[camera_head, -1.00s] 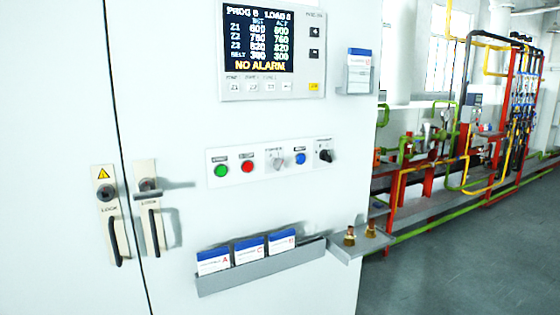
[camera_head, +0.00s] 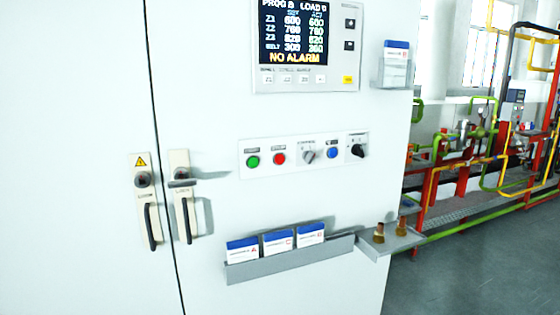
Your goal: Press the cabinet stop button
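The white cabinet (camera_head: 90,80) fills the left and middle of the head view. A button strip (camera_head: 300,170) is on its front, below the display. The red stop button (camera_head: 279,158) sits second from the left on the strip, right of the green button (camera_head: 253,161). Further right are a grey rotary selector (camera_head: 309,155), a blue button (camera_head: 332,153) and a black rotary knob (camera_head: 357,151). The small labels above the buttons are too blurred to read surely. Neither of my grippers shows in the head view.
A display panel (camera_head: 300,45) reads NO ALARM. Below the strip a grey rack (camera_head: 290,262) holds cards, and a side shelf (camera_head: 392,243) with two brass-coloured pieces juts out. Door handles (camera_head: 151,227) stick out at left. Open floor (camera_head: 470,270) and coloured pipework lie to the right.

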